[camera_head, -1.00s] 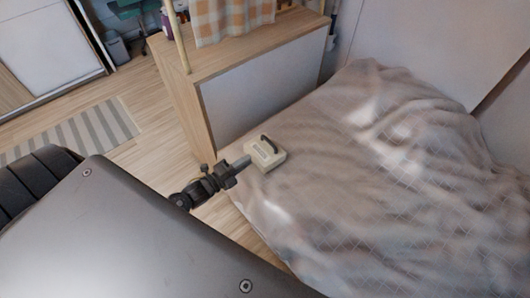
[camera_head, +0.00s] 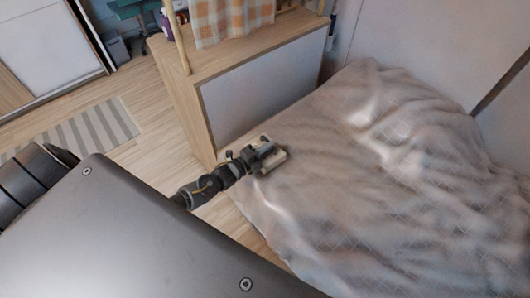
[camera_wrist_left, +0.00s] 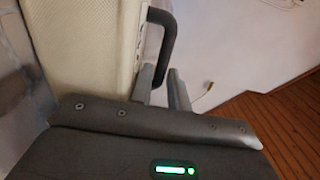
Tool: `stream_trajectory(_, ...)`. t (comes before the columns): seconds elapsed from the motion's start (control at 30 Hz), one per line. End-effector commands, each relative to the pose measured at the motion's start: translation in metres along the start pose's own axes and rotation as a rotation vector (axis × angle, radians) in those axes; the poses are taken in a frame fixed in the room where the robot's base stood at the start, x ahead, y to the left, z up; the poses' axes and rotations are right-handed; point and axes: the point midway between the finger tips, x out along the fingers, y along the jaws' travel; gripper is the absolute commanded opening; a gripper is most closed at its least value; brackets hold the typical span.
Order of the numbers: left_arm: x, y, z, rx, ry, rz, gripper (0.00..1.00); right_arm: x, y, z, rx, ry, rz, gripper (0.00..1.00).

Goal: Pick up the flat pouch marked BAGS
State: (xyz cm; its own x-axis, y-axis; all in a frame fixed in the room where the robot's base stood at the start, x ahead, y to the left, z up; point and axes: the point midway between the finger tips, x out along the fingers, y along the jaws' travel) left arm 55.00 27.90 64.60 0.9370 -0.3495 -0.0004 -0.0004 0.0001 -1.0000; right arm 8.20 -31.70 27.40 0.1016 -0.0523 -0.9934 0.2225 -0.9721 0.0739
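The cream pouch (camera_head: 281,157) lies on the bed's near left corner, mostly hidden behind my left gripper (camera_head: 266,151) in the head view. In the left wrist view the pouch (camera_wrist_left: 85,45) fills the upper left, with a dark curved handle (camera_wrist_left: 169,38) on its side. There my left gripper (camera_wrist_left: 161,88) has its two fingers apart, with the lower end of the handle appearing between them. I cannot tell whether the fingers touch it. No lettering can be read now. My right gripper is not in view.
The rumpled bed cover (camera_head: 350,190) spreads to the right and is otherwise clear. A wooden cabinet (camera_head: 183,110) with a pale panel stands just beyond the pouch. Wooden floor and a striped rug (camera_head: 90,130) lie to the left.

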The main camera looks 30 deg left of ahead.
Motion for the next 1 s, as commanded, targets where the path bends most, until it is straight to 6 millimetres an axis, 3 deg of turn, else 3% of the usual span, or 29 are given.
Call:
stream_trajectory(0.2,0.001,0.000,0.000,0.000,0.000,0.000,0.17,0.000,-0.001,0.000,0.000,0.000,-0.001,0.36)
stream_trajectory(0.33,0.001,0.000,0.000,0.000,0.000,0.000,0.00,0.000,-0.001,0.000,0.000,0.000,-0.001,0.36)
stream_trajectory(0.77,0.001,-0.001,0.000,0.001,0.000,0.000,0.00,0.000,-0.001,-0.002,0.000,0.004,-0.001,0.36)
stream_trajectory(1.0,0.001,-0.021,0.000,0.002,0.000,-0.003,0.00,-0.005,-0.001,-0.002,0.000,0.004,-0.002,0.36)
